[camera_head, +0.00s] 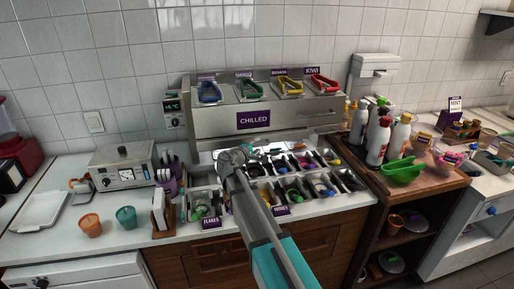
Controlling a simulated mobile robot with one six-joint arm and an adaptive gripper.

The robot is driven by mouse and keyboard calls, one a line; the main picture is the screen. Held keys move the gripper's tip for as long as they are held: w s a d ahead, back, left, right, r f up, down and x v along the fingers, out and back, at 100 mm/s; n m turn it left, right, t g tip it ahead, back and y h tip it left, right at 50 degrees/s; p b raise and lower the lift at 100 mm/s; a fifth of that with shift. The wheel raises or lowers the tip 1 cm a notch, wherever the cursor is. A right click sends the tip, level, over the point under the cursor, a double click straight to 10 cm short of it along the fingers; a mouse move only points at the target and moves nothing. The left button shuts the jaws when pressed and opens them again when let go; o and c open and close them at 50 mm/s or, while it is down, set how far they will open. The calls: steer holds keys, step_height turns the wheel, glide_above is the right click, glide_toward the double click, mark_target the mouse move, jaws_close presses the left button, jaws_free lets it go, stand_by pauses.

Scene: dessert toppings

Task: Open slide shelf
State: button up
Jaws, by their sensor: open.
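A steel unit (215,122) with a purple "CHILLED" sign stands against the tiled wall at the back of the counter. Its front panel is upright, and a bar (308,115) runs along the right part of it. Several coloured scoops sit in the unit's top. No part is labelled as the slide shelf. My arm reaches up from the bottom centre, and my gripper (244,150) is at its far end, just below and in front of the panel. It is open, small and partly hidden by the wrist. I see nothing held, and cannot tell whether it touches the unit.
Topping bins with dark dividers (270,196) fill the counter below the unit. Orange (90,225) and teal (126,217) cups and a toaster-like appliance (123,165) stand left.

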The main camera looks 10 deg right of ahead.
steer(key=shift+w+d, duration=0.15)
steer(key=shift+c, duration=0.3)
jaws_close()
